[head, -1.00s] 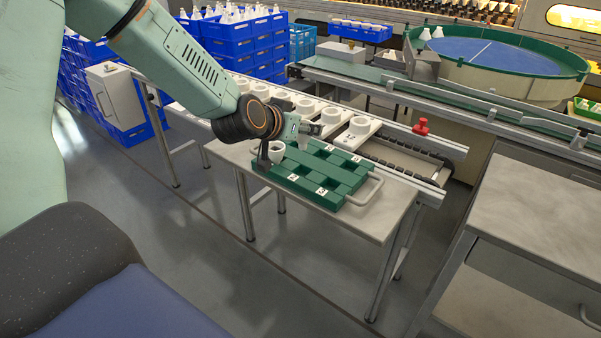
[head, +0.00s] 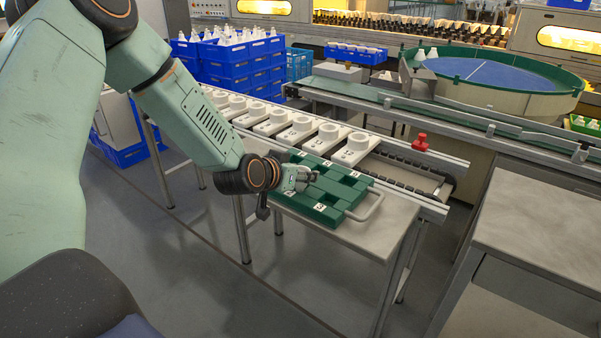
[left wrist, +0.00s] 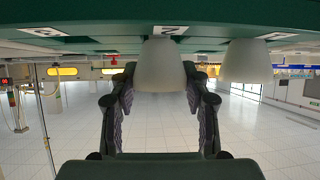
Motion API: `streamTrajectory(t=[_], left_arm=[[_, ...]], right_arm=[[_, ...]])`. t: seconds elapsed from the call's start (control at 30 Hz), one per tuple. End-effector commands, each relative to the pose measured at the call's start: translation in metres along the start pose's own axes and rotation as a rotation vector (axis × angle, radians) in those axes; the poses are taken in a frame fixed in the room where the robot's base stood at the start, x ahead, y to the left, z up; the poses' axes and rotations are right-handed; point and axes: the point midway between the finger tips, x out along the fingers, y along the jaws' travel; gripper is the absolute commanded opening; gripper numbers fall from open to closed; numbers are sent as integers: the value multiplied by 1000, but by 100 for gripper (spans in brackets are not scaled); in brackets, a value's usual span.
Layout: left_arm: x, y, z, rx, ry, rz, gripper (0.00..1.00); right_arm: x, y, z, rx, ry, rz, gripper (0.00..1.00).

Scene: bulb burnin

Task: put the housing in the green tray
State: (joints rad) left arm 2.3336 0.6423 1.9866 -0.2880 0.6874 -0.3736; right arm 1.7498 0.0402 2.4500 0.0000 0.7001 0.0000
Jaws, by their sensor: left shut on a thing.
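The green tray (head: 352,190) with white number labels lies on the table, its metal handle at the right. My left gripper (head: 311,178) is low over the tray, reaching in from the left. In the left wrist view, which is upside down, the gripper (left wrist: 160,82) is shut on a white housing (left wrist: 158,68), close to the tray's label 2. Whether its end rests in the pocket I cannot tell. A second white housing (left wrist: 247,62) stands beside it at the tray. In the head view my gripper and wrist hide both housings. My right gripper is out of view.
Several white fixtures with round tops (head: 301,130) stand in a row on the conveyor behind the tray. A red knob (head: 420,141) sits on the rail. The table (head: 385,228) is bare at the front right. A grey cabinet (head: 540,215) stands at the right.

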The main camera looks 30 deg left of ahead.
Motion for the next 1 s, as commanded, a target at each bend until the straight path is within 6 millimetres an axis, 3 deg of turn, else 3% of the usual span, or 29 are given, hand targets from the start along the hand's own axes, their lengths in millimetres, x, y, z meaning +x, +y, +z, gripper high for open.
streamTrajectory(t=[0.1,0.13,0.4,0.77,1.0], left_arm=[[2,0,4,0,-1,-1,24],[2,0,4,0,-1,-1,48],[2,0,3,0,0,0,70],[-1,0,-2,0,1,0,70],[-34,0,-4,-9,0,1,70]], right_arm=[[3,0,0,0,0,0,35],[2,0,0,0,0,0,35],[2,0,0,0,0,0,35],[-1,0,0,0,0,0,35],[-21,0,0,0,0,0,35]])
